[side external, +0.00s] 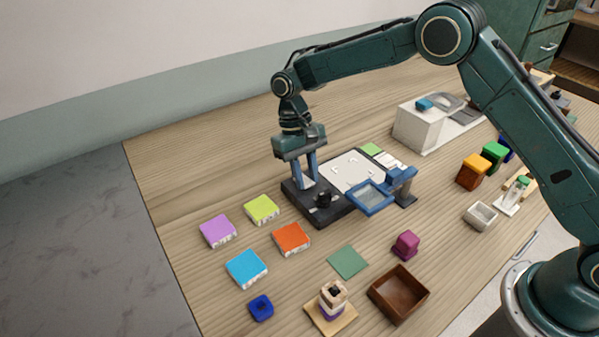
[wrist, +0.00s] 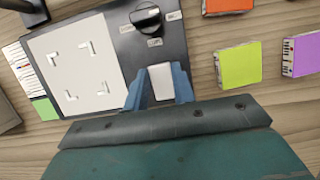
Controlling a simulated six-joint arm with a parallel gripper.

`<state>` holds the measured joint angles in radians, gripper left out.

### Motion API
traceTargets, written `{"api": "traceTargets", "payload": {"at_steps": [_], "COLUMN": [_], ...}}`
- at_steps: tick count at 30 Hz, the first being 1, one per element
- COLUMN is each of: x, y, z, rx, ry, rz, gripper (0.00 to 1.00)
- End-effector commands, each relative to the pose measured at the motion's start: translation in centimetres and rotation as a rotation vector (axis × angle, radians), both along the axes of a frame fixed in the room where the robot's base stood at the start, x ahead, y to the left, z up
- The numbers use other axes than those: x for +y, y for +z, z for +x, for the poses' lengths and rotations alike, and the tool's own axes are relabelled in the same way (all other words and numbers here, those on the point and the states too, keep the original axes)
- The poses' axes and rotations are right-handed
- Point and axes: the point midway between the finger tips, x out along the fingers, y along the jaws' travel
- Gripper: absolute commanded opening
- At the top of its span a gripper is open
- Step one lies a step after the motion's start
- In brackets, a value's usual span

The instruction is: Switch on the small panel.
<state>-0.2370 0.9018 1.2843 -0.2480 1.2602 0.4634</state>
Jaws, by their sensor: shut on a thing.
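The small panel is a dark base (side external: 296,203) with a black knob (side external: 323,198) and a white plate with corner marks (side external: 355,172). The wrist view also shows the dark panel (wrist: 117,40), the knob (wrist: 146,16) with small labels around it, and the plate (wrist: 75,68). A white switch piece (wrist: 161,80) sits on the panel below the knob. My gripper (side external: 307,182) is down at the panel, with its blue fingers on either side of the white piece, shut on it. The fingers and palm hide the piece's lower part.
Purple (side external: 217,231), lime (side external: 262,209), orange (side external: 290,239) and blue (side external: 246,268) boxes lie left and in front. A blue-framed lens (side external: 371,198) overhangs the panel's right side. A brown tray (side external: 399,294) is at the front. Bare wood lies behind the panel.

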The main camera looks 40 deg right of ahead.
Motion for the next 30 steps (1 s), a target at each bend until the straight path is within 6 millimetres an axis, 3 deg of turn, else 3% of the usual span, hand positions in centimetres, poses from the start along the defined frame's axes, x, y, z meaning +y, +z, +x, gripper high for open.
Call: {"api": "traceTargets", "payload": {"at_steps": [10, 11, 13, 14, 30], "x": [0.10, 0.10, 0.08, 0.07, 0.08], "y": [0.06, 0.06, 0.06, 0.06, 0.06], "z": [0.04, 0.04, 0.04, 0.04, -0.06], "rx": [0.005, 0.005, 0.005, 0.005, -0.017], "ry": [0.004, 0.004, 0.004, 0.004, -0.001], "rz": [0.001, 0.001, 0.001, 0.001, 0.002], "gripper": [0.03, 0.31, 0.45, 0.47, 0.47]}}
